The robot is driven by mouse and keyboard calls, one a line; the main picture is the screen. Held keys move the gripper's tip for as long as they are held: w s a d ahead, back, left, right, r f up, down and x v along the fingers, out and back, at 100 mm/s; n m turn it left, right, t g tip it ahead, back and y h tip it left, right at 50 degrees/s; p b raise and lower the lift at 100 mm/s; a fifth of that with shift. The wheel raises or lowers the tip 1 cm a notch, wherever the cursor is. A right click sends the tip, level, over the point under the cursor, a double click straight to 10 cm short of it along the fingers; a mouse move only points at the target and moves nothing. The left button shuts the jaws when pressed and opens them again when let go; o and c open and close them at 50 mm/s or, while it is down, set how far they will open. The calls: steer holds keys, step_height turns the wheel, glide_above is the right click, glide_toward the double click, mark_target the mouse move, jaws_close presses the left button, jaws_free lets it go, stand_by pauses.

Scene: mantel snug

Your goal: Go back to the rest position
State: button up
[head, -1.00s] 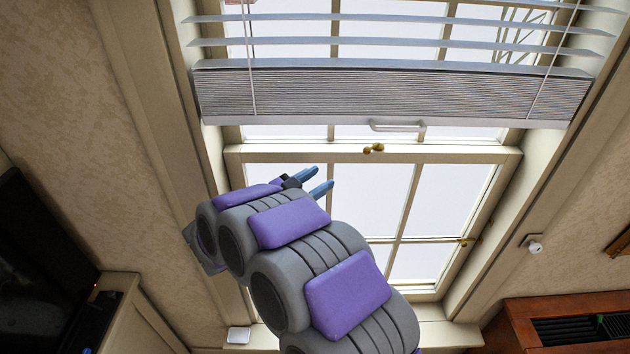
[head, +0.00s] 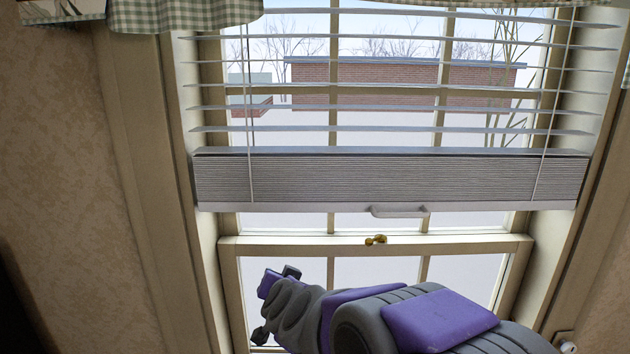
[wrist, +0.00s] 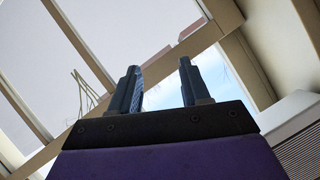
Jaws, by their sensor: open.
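My gripper (wrist: 162,86) shows in the wrist view with its two dark blue-grey fingers apart and nothing between them. Window frame and bright panes lie beyond the fingers. In the head view my arm reaches in from the lower right, and its wrist end is in front of the lower window, below the sash rail. The fingers cannot be made out clearly there. The gripper appears clear of the window and the blind, though the exact gap is hard to tell.
A grey slatted blind (head: 390,181) hangs partly lowered, with a pale handle (head: 398,211) on its bottom rail. A brass latch (head: 376,240) sits on the sash rail (head: 470,243). Checked curtains (head: 185,14) hang at the top. A white fixture (head: 566,346) is at lower right.

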steer(key=s+d+f+n+g+h+b, duration=0.1)
steer(key=s+d+f+g+b, duration=0.2)
steer(key=s, duration=1.1)
steer(key=s+d+f+n+g+h+b, duration=0.1)
steer(key=s+d+f+g+b, duration=0.2)
steer(key=s, duration=1.1)
steer(key=s+d+f+n+g+h+b, duration=0.1)
steer(key=s+d+f+g+b, duration=0.2)
steer(key=s+d+f+g, duration=0.5)
steer(key=s+d+f, duration=0.4)
steer(key=s+d, duration=0.2)
steer(key=d, duration=0.1)
steer(key=shift+s+d+f, duration=0.2)
steer(key=shift+d+f, duration=0.1)
steer(key=shift+d, duration=0.05)
